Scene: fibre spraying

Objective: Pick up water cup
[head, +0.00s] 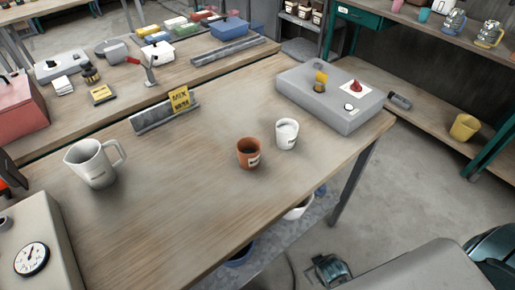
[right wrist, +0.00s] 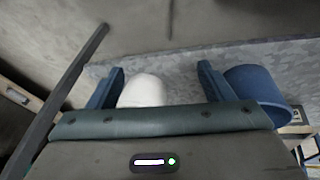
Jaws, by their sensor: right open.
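Two small cups stand upright on the wooden table in the head view: a white cup (head: 287,134) and, to its left and nearer, an orange-brown cup (head: 248,154). Each has a small label too small to read. The brown cup looks dark inside; the white one looks pale inside. I cannot tell from the labels which holds water. My right gripper (right wrist: 160,82) is open and empty in the right wrist view. In the head view it appears low, off the table's right front edge (head: 330,268), well apart from both cups. My left gripper is not in view.
A white pitcher (head: 92,164) stands left on the table (head: 190,215). A grey box (head: 335,98) sits at the far right, and a dial box (head: 40,245) at front left. Under the table are a white container (right wrist: 144,91) and a blue bucket (right wrist: 256,91). Table around the cups is clear.

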